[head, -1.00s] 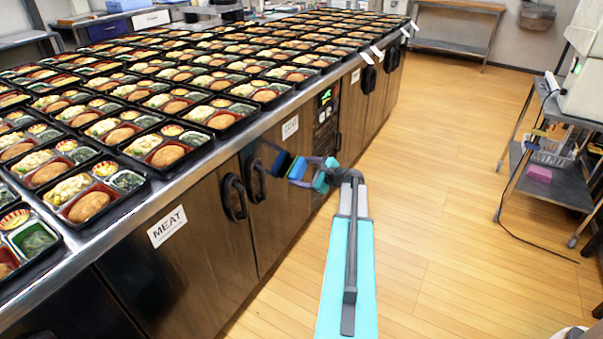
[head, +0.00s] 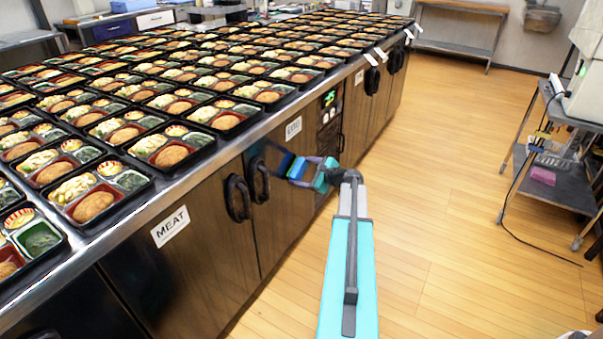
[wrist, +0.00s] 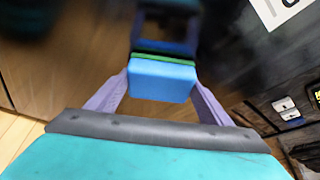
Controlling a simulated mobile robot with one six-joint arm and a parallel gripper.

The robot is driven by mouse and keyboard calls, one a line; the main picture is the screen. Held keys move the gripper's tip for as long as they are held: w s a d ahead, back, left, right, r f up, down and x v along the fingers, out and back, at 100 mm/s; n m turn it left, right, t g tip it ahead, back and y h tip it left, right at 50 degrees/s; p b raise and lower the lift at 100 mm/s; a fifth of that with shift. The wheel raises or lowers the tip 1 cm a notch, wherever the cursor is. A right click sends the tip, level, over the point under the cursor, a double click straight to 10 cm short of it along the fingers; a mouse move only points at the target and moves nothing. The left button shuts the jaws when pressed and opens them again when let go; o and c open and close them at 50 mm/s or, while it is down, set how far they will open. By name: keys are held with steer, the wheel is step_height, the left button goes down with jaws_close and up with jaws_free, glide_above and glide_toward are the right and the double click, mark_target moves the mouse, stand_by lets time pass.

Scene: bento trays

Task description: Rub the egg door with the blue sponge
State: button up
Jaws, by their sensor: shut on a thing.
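The egg door (head: 285,215) is a dark, shiny wood-look cabinet door below the EGGS label (head: 293,128). A black handle (head: 260,182) stands on its left side. My gripper (head: 296,168) is at the upper part of this door, right of the handle. It is shut on the blue sponge, whose blue block shows between the fingers in the wrist view (wrist: 162,80). A thin green layer faces the door. A dark reflection of sponge and gripper meets that layer closely; whether the sponge touches cannot be told.
The meat door (head: 195,255) with its own handle (head: 238,198) is to the left. A control panel (head: 328,113) is to the right. Bento trays (head: 165,150) fill the counter above. The floor (head: 440,200) to the right is clear up to a metal cart (head: 570,185).

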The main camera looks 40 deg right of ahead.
mark_target(306, 166)
steer(key=shift+w, duration=0.2)
steer(key=shift+w+d+p, duration=0.2)
steer(key=shift+d+p, duration=0.05)
steer(key=shift+d, duration=0.75)
steer(key=shift+w+d+p, duration=0.15)
steer(key=shift+d+p, duration=0.1)
steer(key=shift+d, duration=0.7)
steer(key=shift+w+a, duration=0.1)
steer(key=shift+w, duration=0.05)
steer(key=shift+a, duration=0.1)
steer(key=shift+s+a, duration=0.3)
steer(key=shift+a, duration=0.65)
steer(key=shift+s+a, duration=0.3)
steer(key=shift+a, duration=0.6)
steer(key=shift+s+d+p, duration=0.1)
steer(key=shift+s+d, duration=0.15)
steer(key=shift+s, duration=0.7)
steer(key=shift+s+d+p, duration=0.15)
steer(key=shift+s+d, duration=0.1)
steer(key=shift+s, duration=0.75)
steer(key=shift+s+d+p, duration=0.1)
steer(key=shift+s+d, duration=0.15)
steer(key=shift+s, duration=0.7)
